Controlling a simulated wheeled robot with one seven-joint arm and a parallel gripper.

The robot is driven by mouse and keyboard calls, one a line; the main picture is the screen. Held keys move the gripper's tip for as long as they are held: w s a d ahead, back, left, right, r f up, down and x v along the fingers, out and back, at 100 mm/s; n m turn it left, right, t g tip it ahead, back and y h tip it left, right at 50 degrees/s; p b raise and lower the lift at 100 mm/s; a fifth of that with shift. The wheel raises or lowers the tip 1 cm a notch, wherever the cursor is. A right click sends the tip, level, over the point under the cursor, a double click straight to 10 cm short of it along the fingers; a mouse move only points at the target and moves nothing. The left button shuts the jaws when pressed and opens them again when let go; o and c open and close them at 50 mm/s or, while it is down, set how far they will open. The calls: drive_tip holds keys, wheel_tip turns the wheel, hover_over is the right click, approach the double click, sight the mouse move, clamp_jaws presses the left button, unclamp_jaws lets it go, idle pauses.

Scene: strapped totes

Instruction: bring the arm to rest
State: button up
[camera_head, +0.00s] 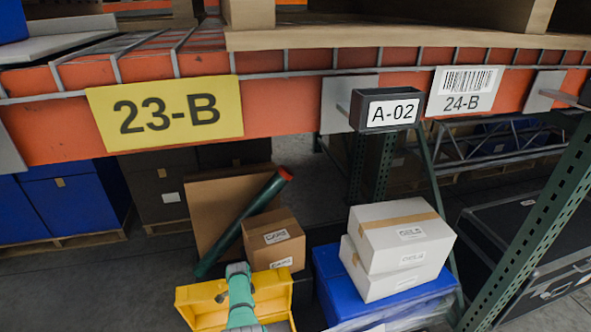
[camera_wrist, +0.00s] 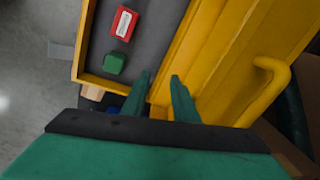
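My green gripper shows in the wrist view (camera_wrist: 161,77) with its two fingers apart and nothing seen held between them. It is above a yellow tote (camera_wrist: 118,87), over the side where a broad yellow panel (camera_wrist: 215,60) with a looped handle (camera_wrist: 268,92) meets the dark-floored compartment. In the head view my green arm reaches down over the same yellow tote (camera_head: 195,293) at the bottom; the fingertips cannot be made out there. I cannot tell whether the fingers touch the tote.
A red labelled box (camera_wrist: 123,23) and a green block (camera_wrist: 114,64) lie inside the tote. In the head view, a brown carton (camera_head: 273,240), a dark green tube (camera_head: 240,226) and white boxes (camera_head: 400,235) on a blue container (camera_head: 335,285) are close by. An orange rack beam (camera_head: 275,112) crosses above.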

drive_tip(key=s+d+f+n+t, duration=0.1)
drive_tip(key=s+d+f, duration=0.4)
drive_tip(key=s+f, duration=0.3)
drive_tip(key=s+d+f+n+t, duration=0.15)
drive_tip(key=s+d+f, duration=0.35)
drive_tip(key=s, duration=0.5)
drive_tip(key=s+d+r+n+t, duration=0.1)
drive_tip(key=s+d+n+t, duration=0.15)
drive_tip(key=s, duration=0.45)
drive_tip(key=s+d+r+n+t, duration=0.1)
drive_tip(key=s+d+r, duration=0.1)
drive_tip(key=s+d, duration=0.35)
drive_tip(key=s+r+n+t, duration=0.2)
drive_tip(key=s+r, duration=0.6)
drive_tip(key=r, duration=0.5)
drive_tip(key=s+d+r+n+t, duration=0.1)
drive_tip(key=s+r+n+t, duration=0.1)
drive_tip(key=s+r, duration=0.6)
drive_tip(key=s+r+n+t, duration=0.2)
drive_tip(key=s+r, duration=0.6)
drive_tip(key=r, duration=1)
drive_tip(key=shift+d+r+t, duration=0.35)
drive_tip(key=shift+r+t, duration=0.05)
drive_tip(key=shift+t, duration=0.5)
drive_tip(key=shift+w+a, duration=0.1)
